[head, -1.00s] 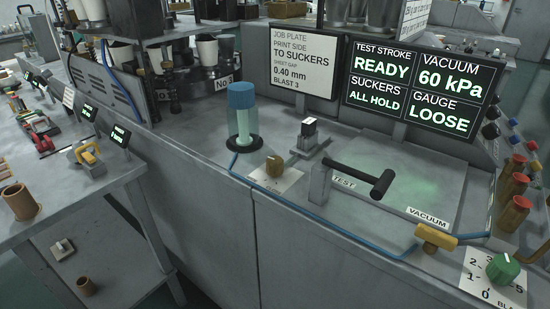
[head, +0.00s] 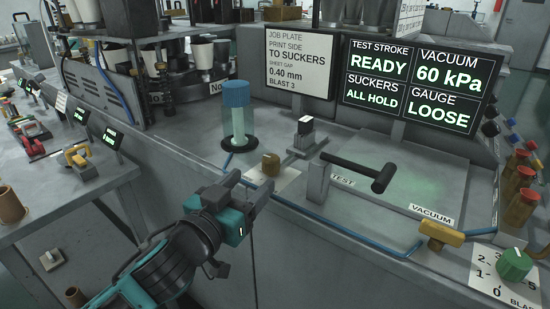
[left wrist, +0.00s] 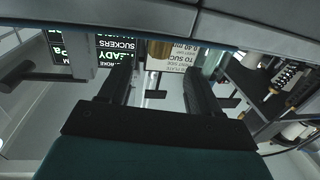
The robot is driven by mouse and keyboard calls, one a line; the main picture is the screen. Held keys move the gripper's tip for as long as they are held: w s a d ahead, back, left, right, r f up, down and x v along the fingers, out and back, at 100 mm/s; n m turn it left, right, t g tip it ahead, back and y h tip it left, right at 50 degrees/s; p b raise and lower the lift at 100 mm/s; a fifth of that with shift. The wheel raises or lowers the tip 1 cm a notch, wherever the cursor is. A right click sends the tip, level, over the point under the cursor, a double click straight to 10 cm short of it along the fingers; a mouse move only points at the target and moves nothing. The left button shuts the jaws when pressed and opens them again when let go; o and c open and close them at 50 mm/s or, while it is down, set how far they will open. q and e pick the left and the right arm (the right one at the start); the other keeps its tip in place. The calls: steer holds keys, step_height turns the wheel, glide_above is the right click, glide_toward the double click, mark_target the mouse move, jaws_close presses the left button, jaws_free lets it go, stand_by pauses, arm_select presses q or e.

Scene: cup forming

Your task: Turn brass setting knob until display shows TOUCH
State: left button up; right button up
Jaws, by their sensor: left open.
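The brass setting knob (head: 270,163) stands on a small pale plate (head: 284,177) on the machine's grey top. The display (head: 411,84) reads GAUGE LOOSE at its lower right, with READY, 60 kPa and ALL HOLD. My left gripper (head: 249,186) is open and empty, just in front of the knob on the near side, apart from it. In the left wrist view, a brass cylinder (left wrist: 159,50), seemingly the knob, shows beyond and between the two open dark fingers (left wrist: 152,95). My right gripper is out of view.
A blue-topped clear cylinder (head: 237,118) stands behind left of the knob. A black-handled test lever (head: 362,172) stands to its right. A brass vacuum handle (head: 440,232) and a green dial (head: 514,264) are farther right. A blue hose runs along the front edge.

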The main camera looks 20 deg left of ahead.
mark_target(277, 156)
arm_select(q)
steer(key=w, duration=0.3)
steer(key=w+d, duration=0.1)
steer(key=w, duration=0.3)
steer(key=w+d, duration=0.1)
steer(key=w, duration=0.2)
steer(key=shift+w, duration=0.2)
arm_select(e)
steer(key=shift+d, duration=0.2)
